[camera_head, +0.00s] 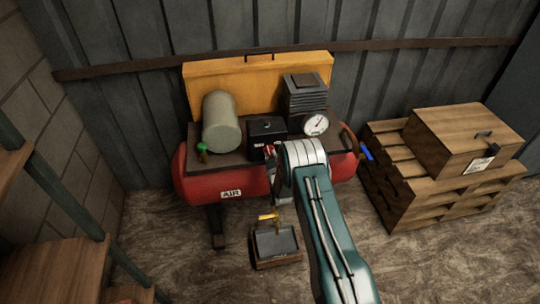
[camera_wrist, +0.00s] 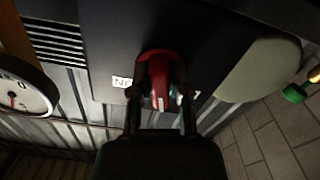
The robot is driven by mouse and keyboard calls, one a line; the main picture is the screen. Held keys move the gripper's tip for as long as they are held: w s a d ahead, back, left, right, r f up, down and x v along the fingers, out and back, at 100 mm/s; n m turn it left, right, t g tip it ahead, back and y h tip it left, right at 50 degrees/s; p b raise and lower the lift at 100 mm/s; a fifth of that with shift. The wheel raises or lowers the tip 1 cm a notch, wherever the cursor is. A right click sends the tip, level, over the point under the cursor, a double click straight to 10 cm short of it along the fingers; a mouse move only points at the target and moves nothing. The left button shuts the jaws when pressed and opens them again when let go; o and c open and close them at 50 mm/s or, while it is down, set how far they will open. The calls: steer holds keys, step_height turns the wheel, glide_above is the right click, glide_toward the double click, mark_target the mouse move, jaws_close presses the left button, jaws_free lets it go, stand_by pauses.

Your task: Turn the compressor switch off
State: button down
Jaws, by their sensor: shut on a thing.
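The red compressor (camera_head: 215,187) with an AIR label stands against the corrugated wall. A black box (camera_head: 262,127) sits on its top plate; its dark face fills the middle of the wrist view (camera_wrist: 118,40). The red switch (camera_wrist: 155,56) is on that face, with a pale line on its front. My gripper (camera_wrist: 160,80) is shut on the switch, a finger at each side. In the head view my gripper (camera_head: 272,160) is at the front of the box and partly hidden by my arm. A label beside the switch is partly covered, so I cannot read the switch's setting.
A round gauge (camera_head: 316,124) and a pale cylinder (camera_head: 221,122) flank the box. A green-handled valve (camera_head: 202,148) is at left and a blue handle (camera_head: 367,153) at right. Pallets with a wooden box (camera_head: 465,140) stand right.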

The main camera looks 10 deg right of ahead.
steer(key=n, duration=0.5)
steer(key=shift+f, duration=0.1)
steer(key=shift+n, duration=0.4)
steer(key=c, duration=0.6)
jaws_free()
steer(key=s, duration=1.2)
